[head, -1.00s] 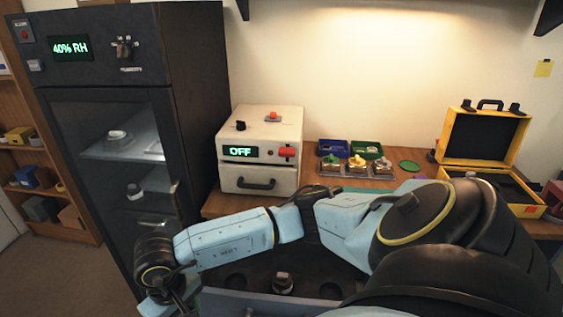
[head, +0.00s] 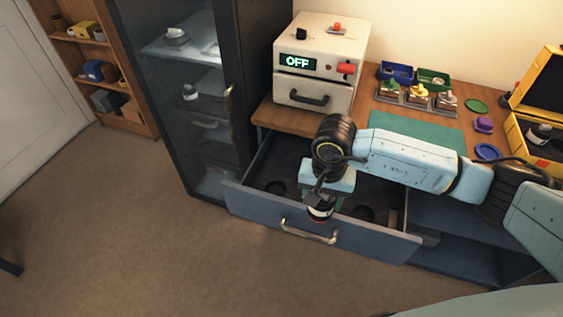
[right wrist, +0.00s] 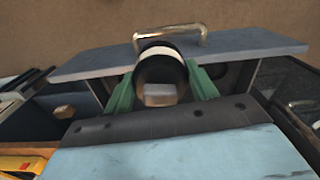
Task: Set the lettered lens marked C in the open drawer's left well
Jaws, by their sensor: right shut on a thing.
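The open drawer (head: 250,200) juts from under the wooden bench. A left well (head: 275,187) and a right well (head: 358,213) show as dark round holes; my arm covers the part between them. My right gripper (head: 320,203) points down over the drawer's front, its green fingers shut on a dark round lens (head: 320,213) with a white band and a red ring. In the right wrist view the lens (right wrist: 161,72) sits between the green fingers, a grey block on its end and the drawer handle (right wrist: 170,34) beyond. No letter is readable. My left gripper is out of view.
A dark cabinet (head: 245,60) with a glass door stands left of the drawer. The bench holds a white oven (head: 318,60) reading OFF, a green mat (head: 415,132), a tray of parts (head: 418,96) and a yellow case (head: 530,150). Floor in front is clear.

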